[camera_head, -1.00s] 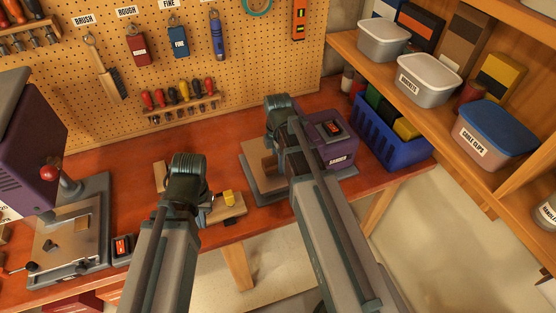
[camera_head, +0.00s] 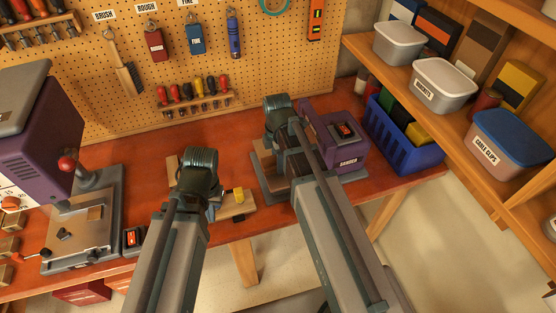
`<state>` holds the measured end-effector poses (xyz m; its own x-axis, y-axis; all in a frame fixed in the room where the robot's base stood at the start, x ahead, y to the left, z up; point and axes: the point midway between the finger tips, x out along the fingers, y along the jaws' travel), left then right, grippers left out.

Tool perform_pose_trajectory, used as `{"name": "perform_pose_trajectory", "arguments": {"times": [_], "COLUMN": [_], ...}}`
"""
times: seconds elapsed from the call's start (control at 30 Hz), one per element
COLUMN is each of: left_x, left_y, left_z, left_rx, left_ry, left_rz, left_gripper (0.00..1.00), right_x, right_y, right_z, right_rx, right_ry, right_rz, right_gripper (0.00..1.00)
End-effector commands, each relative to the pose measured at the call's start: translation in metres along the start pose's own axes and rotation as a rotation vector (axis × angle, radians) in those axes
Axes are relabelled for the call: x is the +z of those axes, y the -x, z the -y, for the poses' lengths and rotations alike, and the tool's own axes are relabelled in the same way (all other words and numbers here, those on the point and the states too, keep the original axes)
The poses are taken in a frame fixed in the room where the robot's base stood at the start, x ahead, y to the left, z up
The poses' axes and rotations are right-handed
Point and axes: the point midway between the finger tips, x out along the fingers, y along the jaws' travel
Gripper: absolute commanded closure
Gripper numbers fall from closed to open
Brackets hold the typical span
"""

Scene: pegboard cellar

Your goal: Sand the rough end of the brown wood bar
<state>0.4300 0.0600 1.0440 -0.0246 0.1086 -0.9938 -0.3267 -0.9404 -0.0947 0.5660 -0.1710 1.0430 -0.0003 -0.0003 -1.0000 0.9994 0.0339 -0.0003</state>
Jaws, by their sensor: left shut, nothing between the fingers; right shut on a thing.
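My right gripper (camera_head: 276,135) is over the grey base of the purple sander (camera_head: 340,145); my own wrist and forearm hide most of it. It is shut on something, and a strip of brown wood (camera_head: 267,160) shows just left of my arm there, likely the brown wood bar. The bar's rough end, and whether it touches the sander, cannot be seen. My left gripper (camera_head: 213,207) is shut and empty, largely hidden by its wrist, beside a small wooden block with a yellow part (camera_head: 238,196).
A drill press (camera_head: 85,225) stands on the bench at the left, with a small switch box (camera_head: 134,240) beside it. A blue crate (camera_head: 405,145) is right of the sander. Shelves with lidded tubs (camera_head: 443,82) are at the right. The red-brown bench top behind my arms is mostly clear.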

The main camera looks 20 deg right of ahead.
Motion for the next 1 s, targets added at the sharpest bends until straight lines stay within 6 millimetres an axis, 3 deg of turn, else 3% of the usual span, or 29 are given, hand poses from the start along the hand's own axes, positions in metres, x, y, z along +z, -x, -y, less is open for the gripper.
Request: {"name": "perform_pose_trajectory", "arguments": {"times": [0.1,0.7,1.0], "left_x": [0.001,0.004,0.005], "left_y": [0.017,0.074,0.079], "left_z": [0.002,0.007,0.007], "left_rx": [0.000,0.003,0.003], "left_ry": [0.002,0.013,0.013], "left_rz": [0.000,0.000,0.001], "left_gripper": [1.00,1.00,1.00], "right_x": [0.000,0.000,0.000], "right_y": [0.017,0.074,0.079], "right_z": [0.000,0.000,0.000], "right_rx": [0.000,0.000,0.000], "right_ry": [0.000,0.000,0.000], "right_rz": [0.000,0.000,0.000], "right_gripper": [1.00,1.00,1.00]}}
